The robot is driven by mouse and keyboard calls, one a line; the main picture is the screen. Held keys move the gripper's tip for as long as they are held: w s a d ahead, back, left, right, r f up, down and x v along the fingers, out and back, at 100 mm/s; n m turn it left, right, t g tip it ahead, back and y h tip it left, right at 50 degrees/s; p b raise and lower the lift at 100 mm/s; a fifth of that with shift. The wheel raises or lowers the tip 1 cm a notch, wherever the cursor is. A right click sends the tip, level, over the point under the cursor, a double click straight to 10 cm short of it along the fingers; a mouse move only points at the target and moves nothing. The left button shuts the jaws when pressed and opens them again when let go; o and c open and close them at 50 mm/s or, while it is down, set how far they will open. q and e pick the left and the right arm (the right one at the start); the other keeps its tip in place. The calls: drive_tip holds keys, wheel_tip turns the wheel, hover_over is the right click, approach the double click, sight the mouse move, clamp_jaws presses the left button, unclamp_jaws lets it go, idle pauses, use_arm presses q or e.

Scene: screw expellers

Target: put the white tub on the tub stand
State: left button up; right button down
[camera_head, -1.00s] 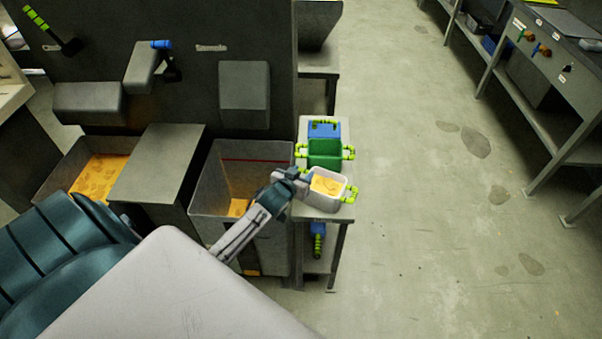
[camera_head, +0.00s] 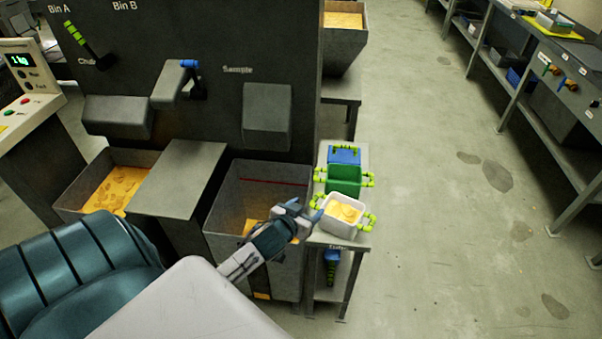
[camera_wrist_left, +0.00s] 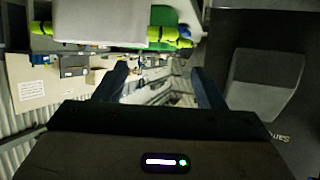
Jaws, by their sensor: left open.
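The white tub (camera_head: 341,230), filled with yellow flakes, stands upright on the grey tub stand (camera_head: 320,238), at its near end. It has yellow-green handles on its left and right sides. My left gripper (camera_head: 306,210) is open just left of the tub, close to its left handle (camera_head: 317,203). In the left wrist view, the fingers (camera_wrist_left: 160,85) are apart with nothing between them. A pale tub wall (camera_wrist_left: 100,22) and a yellow-green handle (camera_wrist_left: 168,36) show beyond the fingertips. My right gripper is out of view.
A green tub (camera_head: 345,180) and a blue tub (camera_head: 344,155) stand behind the white tub on the stand. A blue tool (camera_head: 331,266) with a green grip hangs below. An open grey bin (camera_head: 262,180) stands left of the stand. The floor to the right is clear.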

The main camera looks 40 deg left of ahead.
use_arm(q)
drive_tip(key=shift+v, duration=1.55)
drive_tip(key=m, duration=0.1)
hover_over(313, 244)
drive_tip(key=s, duration=0.2)
wheel_tip(313, 244, down, 7)
drive_tip(key=shift+g+h, duration=0.6)
drive_tip(key=f, duration=0.3)
drive_tip(key=s+f, duration=0.1)
drive_tip(key=f, duration=0.2)
drive_tip(key=shift+s+d, duration=0.15)
drive_tip(key=shift+d, duration=0.05)
drive_tip(key=s+f+g, duration=0.4)
drive_tip(key=s+f, duration=0.7)
drive_tip(key=f, duration=0.4)
drive_tip(key=s+f+g, duration=0.4)
drive_tip(key=s+f, duration=0.8)
drive_tip(key=f, duration=0.3)
drive_tip(key=s+f+g, duration=0.1)
drive_tip(key=s+f, duration=0.1)
drive_tip(key=s, duration=0.3)
drive_tip(key=s+d+f+g, duration=0.1)
drive_tip(key=s+f, duration=0.2)
drive_tip(key=s, duration=0.3)
drive_tip(key=s+d+f+m+g, duration=0.1)
drive_tip(key=s+f, duration=0.2)
drive_tip(key=s, duration=0.2)
drive_tip(key=shift+s, duration=0.35)
